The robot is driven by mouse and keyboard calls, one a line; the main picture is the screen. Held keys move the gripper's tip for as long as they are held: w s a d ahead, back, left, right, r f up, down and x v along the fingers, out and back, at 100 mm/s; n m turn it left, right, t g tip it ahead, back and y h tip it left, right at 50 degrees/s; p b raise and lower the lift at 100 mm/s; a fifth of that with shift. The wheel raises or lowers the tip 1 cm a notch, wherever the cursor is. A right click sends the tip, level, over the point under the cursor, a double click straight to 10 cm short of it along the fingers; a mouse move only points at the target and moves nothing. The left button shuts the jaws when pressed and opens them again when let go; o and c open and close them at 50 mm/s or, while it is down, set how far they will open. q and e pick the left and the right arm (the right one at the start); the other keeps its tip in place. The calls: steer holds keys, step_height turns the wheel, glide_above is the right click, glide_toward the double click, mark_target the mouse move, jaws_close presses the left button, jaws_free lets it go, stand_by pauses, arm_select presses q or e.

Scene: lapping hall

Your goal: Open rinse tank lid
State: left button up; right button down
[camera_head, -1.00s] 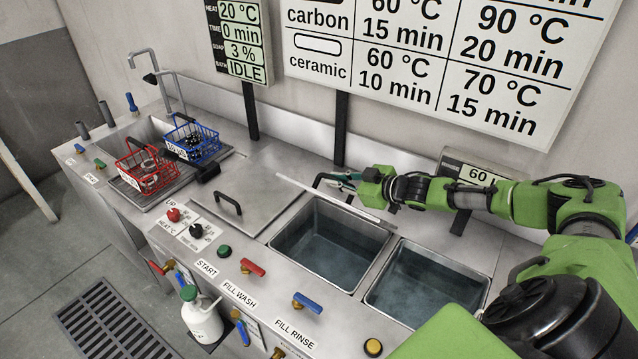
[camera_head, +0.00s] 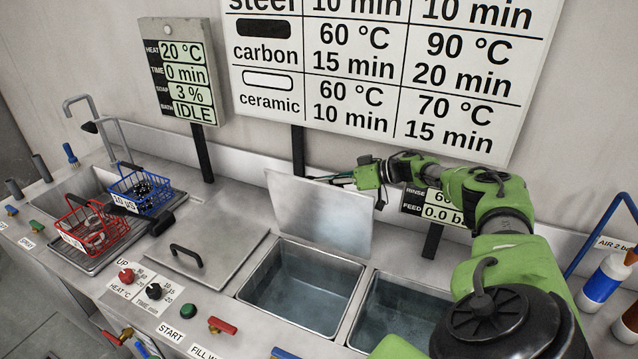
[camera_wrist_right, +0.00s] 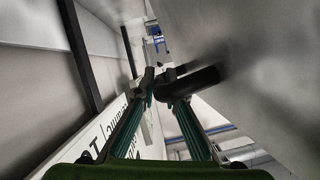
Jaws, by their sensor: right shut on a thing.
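The rinse tank lid (camera_head: 320,215) is a flat steel plate, raised and standing steeply at the back edge of the open, water-filled tank (camera_head: 300,290). Its bare underside faces the head camera. My right gripper (camera_head: 341,180) is behind the lid's upper right part, its fingertips mostly hidden there. In the right wrist view, the fingers (camera_wrist_right: 160,84) are shut on the lid's black handle (camera_wrist_right: 195,84), beside the grey lid face (camera_wrist_right: 260,70).
A second open tank (camera_head: 400,315) lies to the right. A flat closed lid (camera_head: 205,235) with a black handle lies to the left. Red (camera_head: 92,228) and blue (camera_head: 142,190) baskets stand by the sink. A display post (camera_head: 433,238) stands behind the right tank, near my right arm.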

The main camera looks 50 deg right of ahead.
steer(key=shift+w+d+r+m+b, duration=0.1)
steer(key=shift+w+d+m+b, duration=0.1)
steer(key=shift+d, duration=0.25)
steer(key=shift+w+d+m+b, duration=0.1)
steer(key=shift+w+d, duration=0.05)
steer(key=shift+d, duration=0.3)
steer(key=c, duration=2.1)
jaws_free()
steer(key=shift+f, duration=0.2)
steer(key=v, duration=1.2)
steer(key=shift+w, duration=0.1)
